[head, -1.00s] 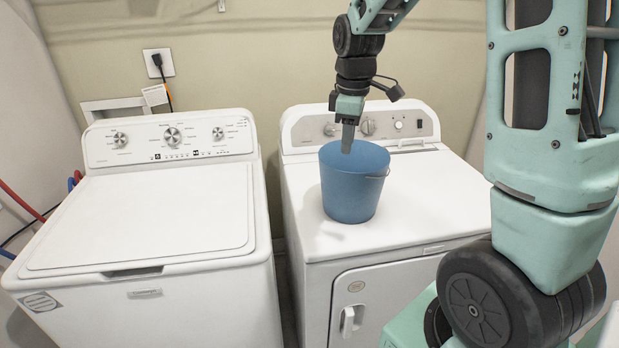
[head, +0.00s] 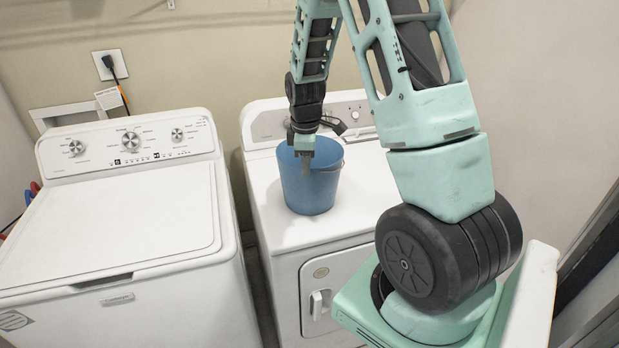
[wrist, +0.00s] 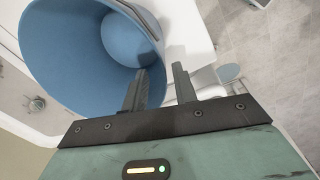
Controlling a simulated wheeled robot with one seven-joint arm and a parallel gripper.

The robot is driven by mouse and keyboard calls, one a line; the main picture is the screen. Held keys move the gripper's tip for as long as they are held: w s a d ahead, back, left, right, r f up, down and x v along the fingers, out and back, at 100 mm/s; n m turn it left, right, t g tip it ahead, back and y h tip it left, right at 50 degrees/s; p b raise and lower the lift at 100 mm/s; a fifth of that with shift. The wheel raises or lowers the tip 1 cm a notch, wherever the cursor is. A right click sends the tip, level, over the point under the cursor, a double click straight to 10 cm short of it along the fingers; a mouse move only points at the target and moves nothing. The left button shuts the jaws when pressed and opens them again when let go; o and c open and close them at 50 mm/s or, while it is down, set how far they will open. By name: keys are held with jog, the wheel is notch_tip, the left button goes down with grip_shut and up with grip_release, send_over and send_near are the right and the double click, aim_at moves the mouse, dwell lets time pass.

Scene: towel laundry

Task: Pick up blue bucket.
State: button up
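The blue bucket (head: 311,194) stands upright on top of the right-hand white machine (head: 375,190). My gripper (head: 305,170) points down at the bucket's near rim, and a finger overlaps the outside of the near wall. In the wrist view the bucket (wrist: 75,50) fills the upper left, with its open mouth showing. There my gripper (wrist: 159,68) has its two fingers apart, one over the bucket's mouth and one outside the rim. The rim runs between them. Whether either finger touches the wall cannot be told.
A second white machine (head: 120,215) stands to the left, with a narrow gap between the two. Their control panels rise at the back, close to the wall. The right machine's top is clear around the bucket.

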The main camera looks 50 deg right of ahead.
aim_at(308, 183)
jog(key=shift+d+f+p, duration=0.15)
jog(key=shift+f+p, duration=0.55)
jog(key=shift+f, duration=0.7)
jog(key=shift+d+f+p, duration=0.1)
jog(key=shift+f+p, duration=0.6)
jog(key=shift+f, duration=0.7)
grip_shut()
